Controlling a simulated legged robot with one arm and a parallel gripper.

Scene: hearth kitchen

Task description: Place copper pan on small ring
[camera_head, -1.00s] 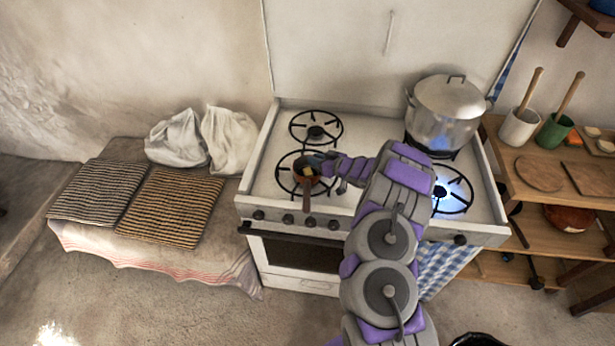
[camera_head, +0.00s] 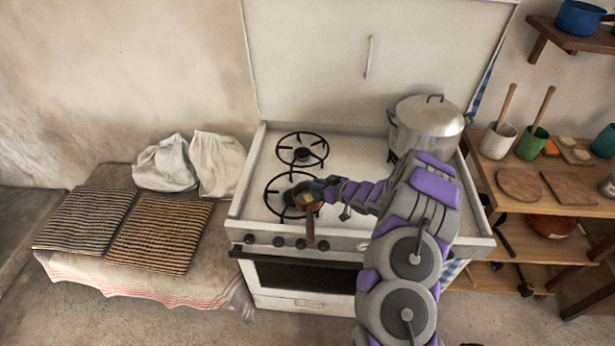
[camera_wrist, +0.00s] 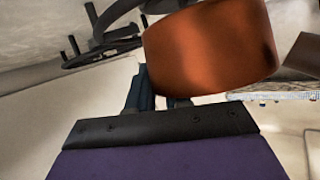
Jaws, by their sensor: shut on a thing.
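The copper pan (camera_head: 310,208) is at the front left of the stove, with its handle pointing toward the front edge and something yellowish inside. My gripper (camera_head: 319,187) is shut on the pan's far right rim. In the wrist view the pan's copper side (camera_wrist: 212,50) stands just beyond my fingers (camera_wrist: 158,92). The pan overlaps the right part of the front left ring (camera_head: 278,190); I cannot tell whether it touches it. The back left ring (camera_head: 302,150) is empty.
A large lidded pot (camera_head: 428,125) stands at the back right of the stove. My arm covers the front right. A shelf (camera_head: 495,200) with cups and boards is on the right. A bench with striped cushions (camera_head: 160,232) and white sacks (camera_head: 165,165) is on the left.

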